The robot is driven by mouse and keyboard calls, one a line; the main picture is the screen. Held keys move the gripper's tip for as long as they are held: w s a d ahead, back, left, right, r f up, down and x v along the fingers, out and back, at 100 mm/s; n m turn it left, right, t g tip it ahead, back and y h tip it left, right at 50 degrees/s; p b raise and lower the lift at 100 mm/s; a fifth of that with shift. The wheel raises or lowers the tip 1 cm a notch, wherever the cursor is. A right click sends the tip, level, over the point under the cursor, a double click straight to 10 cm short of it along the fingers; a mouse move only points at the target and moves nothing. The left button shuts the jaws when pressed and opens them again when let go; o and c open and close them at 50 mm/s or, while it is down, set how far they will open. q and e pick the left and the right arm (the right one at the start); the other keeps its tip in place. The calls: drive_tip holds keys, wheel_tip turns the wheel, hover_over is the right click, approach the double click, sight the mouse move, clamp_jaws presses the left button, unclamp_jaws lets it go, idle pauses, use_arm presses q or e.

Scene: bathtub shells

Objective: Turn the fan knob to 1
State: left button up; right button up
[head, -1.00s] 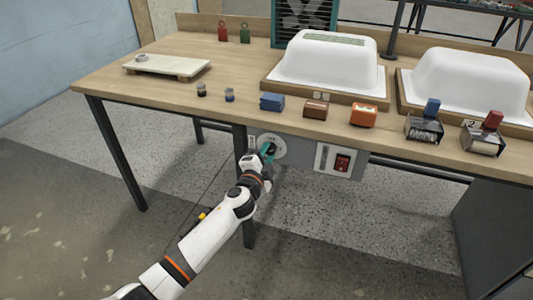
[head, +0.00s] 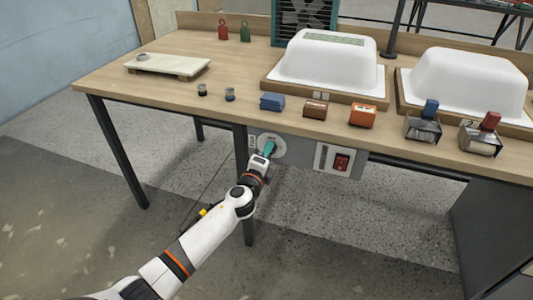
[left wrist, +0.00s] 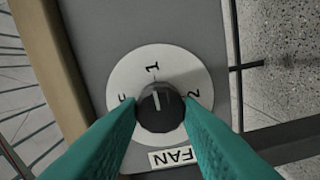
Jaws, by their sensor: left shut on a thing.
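The fan knob (left wrist: 160,108) is a small black knob with a white pointer line, on a round white dial (left wrist: 120,72) marked 1 and 2, with another mark at left partly hidden by a finger. The pointer faces the 1. A FAN label (left wrist: 176,157) sits by the dial. In the head view the dial (head: 278,146) is on a grey panel under the table's front edge. My left gripper (head: 268,149) has its teal fingers on both sides of the knob, shut on it. My right gripper is not in view.
A panel with a red switch (head: 342,162) is right of the dial. A table leg (head: 242,170) stands close to my left gripper. White tub shells (head: 325,62) and a dark teal slatted fan box (head: 302,22) are behind.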

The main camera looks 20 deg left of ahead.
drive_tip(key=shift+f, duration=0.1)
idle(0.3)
use_arm(q)
drive_tip(key=o, duration=1)
drive_tip(key=s+p, duration=0.1)
drive_tip(key=s, duration=1.1)
drive_tip(key=shift+a, duration=0.15)
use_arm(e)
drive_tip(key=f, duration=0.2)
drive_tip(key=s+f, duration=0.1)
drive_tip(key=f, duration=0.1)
